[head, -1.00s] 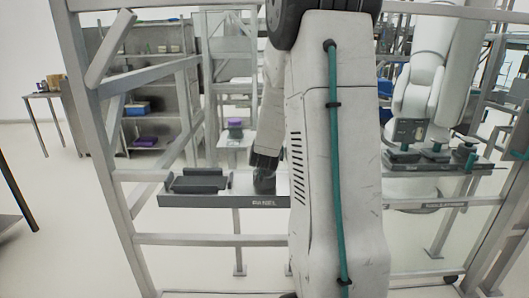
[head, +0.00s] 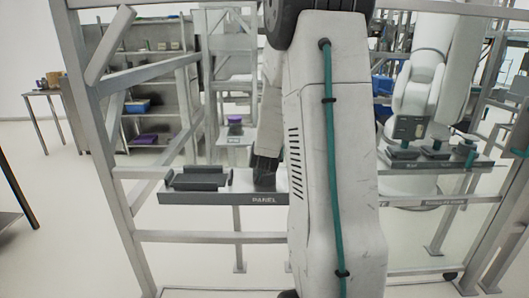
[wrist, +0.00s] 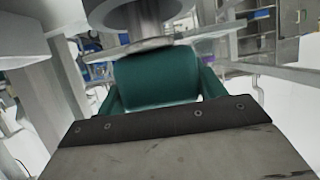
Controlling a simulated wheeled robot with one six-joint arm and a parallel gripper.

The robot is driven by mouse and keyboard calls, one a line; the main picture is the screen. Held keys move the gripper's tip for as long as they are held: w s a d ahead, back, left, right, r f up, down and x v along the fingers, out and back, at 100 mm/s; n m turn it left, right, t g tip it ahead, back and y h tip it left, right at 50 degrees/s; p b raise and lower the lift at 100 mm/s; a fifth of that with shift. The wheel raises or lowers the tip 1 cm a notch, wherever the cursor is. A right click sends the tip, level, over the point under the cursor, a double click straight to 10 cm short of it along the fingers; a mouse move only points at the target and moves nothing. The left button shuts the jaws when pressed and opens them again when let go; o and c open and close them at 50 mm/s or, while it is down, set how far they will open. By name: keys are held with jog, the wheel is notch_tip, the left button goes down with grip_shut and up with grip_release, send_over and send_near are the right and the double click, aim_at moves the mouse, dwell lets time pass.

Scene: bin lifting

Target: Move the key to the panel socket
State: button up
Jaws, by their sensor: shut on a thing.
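My gripper (head: 265,172) is a dark shape low over the right part of the grey panel shelf (head: 225,199), which is labelled PANEL. In the wrist view a teal cylinder (wrist: 158,78), which looks like the key's grip, lies just beyond the dark front edge of my gripper (wrist: 160,118). My gripper is shut on it. A grey metal disc and shaft (wrist: 147,30) show past the teal part; I cannot tell whether they belong to the key. The socket cannot be made out, and my arm hides the shelf's right end.
Dark blocks (head: 197,180) stand on the left of the panel shelf. A second shelf (head: 430,161) at right carries several teal-and-dark pieces. Metal frame posts (head: 97,125) and a crossbar (head: 215,240) surround the shelves. Open floor (head: 75,230) lies to the left.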

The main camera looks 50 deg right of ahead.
jog(key=shift+f, duration=0.55)
dwell(0.4)
jog(key=o, duration=1.3)
jog(key=shift+r, duration=0.1)
jog(key=shift+r, duration=4.4)
